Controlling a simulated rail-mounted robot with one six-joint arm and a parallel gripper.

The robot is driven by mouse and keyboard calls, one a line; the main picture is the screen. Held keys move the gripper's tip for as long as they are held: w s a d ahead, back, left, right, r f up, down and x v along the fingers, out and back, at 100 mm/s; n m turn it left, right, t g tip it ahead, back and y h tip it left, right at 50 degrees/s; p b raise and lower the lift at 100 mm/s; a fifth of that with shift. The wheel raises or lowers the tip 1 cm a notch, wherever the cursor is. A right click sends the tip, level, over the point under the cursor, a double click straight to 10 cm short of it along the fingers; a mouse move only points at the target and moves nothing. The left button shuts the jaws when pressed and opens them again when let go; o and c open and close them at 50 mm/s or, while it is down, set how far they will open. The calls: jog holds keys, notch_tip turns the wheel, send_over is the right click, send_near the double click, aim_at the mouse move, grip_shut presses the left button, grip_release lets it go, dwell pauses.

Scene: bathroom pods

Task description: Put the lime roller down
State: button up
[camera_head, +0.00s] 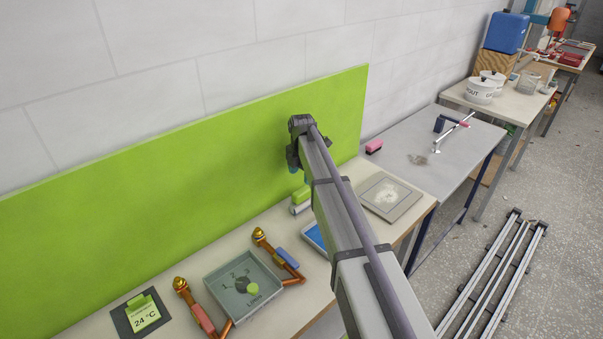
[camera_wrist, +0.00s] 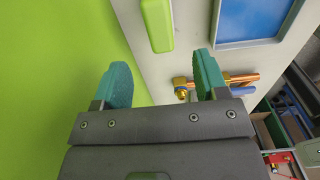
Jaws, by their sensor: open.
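The lime roller (camera_head: 301,196) lies on the pale bench near the foot of the green wall panel, just left of my arm. A pale cylindrical part shows beside its lime part. In the wrist view its lime part (camera_wrist: 157,24) lies beyond my fingertips, apart from them. My gripper (camera_wrist: 163,78) is open, with two teal fingertips spread wide and nothing between them. In the head view my gripper (camera_head: 294,166) is above the bench, close to the green panel, and mostly hidden by my own arm.
A blue tray (camera_head: 314,237) sits beside the roller, partly behind my arm. A grey tray (camera_head: 221,300), copper-coloured pipe tools (camera_head: 277,254) and a 24 °C display (camera_head: 142,312) lie to the left. A grey square plate (camera_head: 401,205) lies to the right. The green panel (camera_head: 180,170) stands behind.

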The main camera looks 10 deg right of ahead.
jog(key=s+m, duration=2.4)
jog(key=s, duration=0.9)
jog(key=shift+s+r, duration=0.25)
jog(key=shift+s, duration=0.1)
jog(key=shift+d, duration=0.1)
